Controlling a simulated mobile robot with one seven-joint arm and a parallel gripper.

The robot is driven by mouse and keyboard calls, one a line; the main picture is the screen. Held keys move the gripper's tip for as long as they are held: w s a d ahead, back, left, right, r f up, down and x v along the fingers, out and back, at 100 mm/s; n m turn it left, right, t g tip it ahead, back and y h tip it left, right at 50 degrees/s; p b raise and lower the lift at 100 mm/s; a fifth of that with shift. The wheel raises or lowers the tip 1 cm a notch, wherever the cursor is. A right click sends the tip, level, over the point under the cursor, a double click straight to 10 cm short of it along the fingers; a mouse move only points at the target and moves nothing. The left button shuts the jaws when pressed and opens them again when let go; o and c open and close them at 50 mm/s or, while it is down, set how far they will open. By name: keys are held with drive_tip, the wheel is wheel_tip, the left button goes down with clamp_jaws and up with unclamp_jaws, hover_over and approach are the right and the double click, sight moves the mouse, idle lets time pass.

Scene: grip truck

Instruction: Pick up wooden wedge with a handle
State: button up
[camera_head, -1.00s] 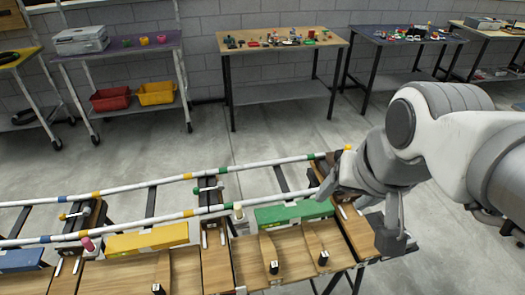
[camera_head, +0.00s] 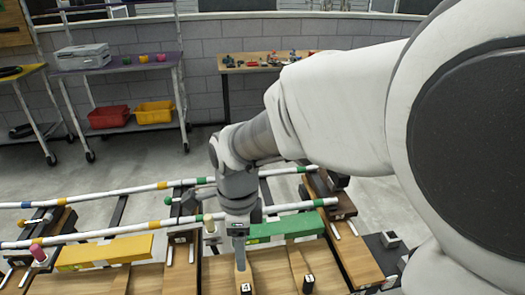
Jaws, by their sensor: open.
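Two light wooden wedges with black handles lie on the right part of the wooden bench top. The left wedge (camera_head: 243,272) is directly below my gripper, and its black handle (camera_head: 246,288) is near the bottom edge. The other wedge (camera_head: 299,262) is to its right, with its own black handle (camera_head: 308,284). My gripper (camera_head: 239,236) is open and points down over the far end of the left wedge. The fingertips overlap that end in the picture; I cannot tell whether they touch it. The gripper hides part of the green block behind it.
A green block (camera_head: 300,225) and a yellow block (camera_head: 104,252) lie along the bench (camera_head: 205,275). White rails (camera_head: 110,232) with coloured bands run behind them. A further wedge (camera_head: 121,280) is at the left. My arm covers much of the right side.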

sight(245, 288)
wheel_tip(245, 288, down, 12)
drive_tip(key=b, duration=0.4)
drive_tip(key=shift+b, duration=0.3)
wheel_tip(245, 288, down, 5)
drive_tip(key=b, duration=0.3)
drive_tip(key=shift+f, duration=0.15)
clamp_jaws()
